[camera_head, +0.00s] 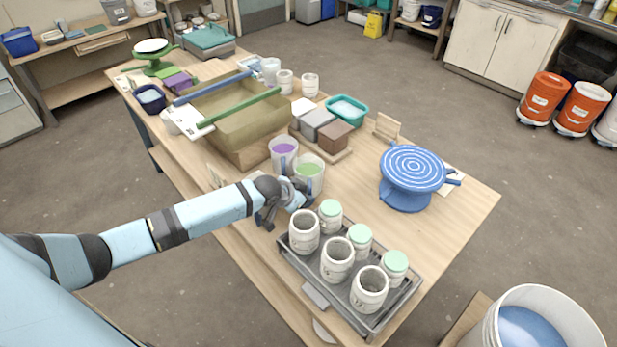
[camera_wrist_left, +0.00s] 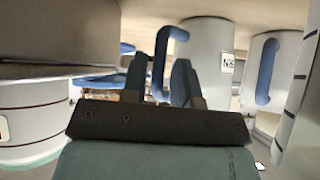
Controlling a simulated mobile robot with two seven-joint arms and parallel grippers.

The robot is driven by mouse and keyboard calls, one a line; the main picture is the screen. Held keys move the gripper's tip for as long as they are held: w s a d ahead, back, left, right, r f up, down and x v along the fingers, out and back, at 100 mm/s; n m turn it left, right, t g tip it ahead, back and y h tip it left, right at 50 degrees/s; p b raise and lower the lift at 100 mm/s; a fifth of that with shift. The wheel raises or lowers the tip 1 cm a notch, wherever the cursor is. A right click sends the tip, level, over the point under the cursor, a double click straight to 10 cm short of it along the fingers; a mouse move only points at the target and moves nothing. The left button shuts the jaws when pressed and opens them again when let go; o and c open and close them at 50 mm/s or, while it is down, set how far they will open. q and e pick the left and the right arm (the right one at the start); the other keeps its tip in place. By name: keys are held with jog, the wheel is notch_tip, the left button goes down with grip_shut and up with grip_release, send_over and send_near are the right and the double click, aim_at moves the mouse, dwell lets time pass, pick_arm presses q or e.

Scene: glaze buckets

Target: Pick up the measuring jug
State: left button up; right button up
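Two pale jugs stand together mid-table in the head view: one with purple contents (camera_head: 283,152) and one with green contents (camera_head: 309,176). I cannot tell which is the measuring jug. My left gripper (camera_head: 284,203) is low beside the green one, on its near side. In the left wrist view, which looks upside down, my left gripper (camera_wrist_left: 158,82) has its fingers apart. A blue handle (camera_wrist_left: 163,52) shows between or just beyond them; I cannot tell which. A labelled pale vessel (camera_wrist_left: 207,60) and another blue-handled vessel (camera_wrist_left: 264,72) stand behind. My right gripper is out of view.
A grey tray (camera_head: 318,291) with several white jars, some mint-lidded, stands close to the gripper. A blue banding wheel (camera_head: 410,170) is to the right. Brown and grey blocks (camera_head: 335,136) and a large glaze basin (camera_head: 235,115) lie behind. The front right tabletop (camera_head: 460,215) is clear.

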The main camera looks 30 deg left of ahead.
pick_arm(q)
jog(key=x, duration=0.2)
jog(key=shift+w+f, duration=0.2)
grip_shut()
jog(key=shift+r, duration=0.15)
jog(key=shift+r, duration=0.1)
notch_tip(320, 180, up, 20)
jog(key=shift+b, duration=0.45)
dwell(1.1)
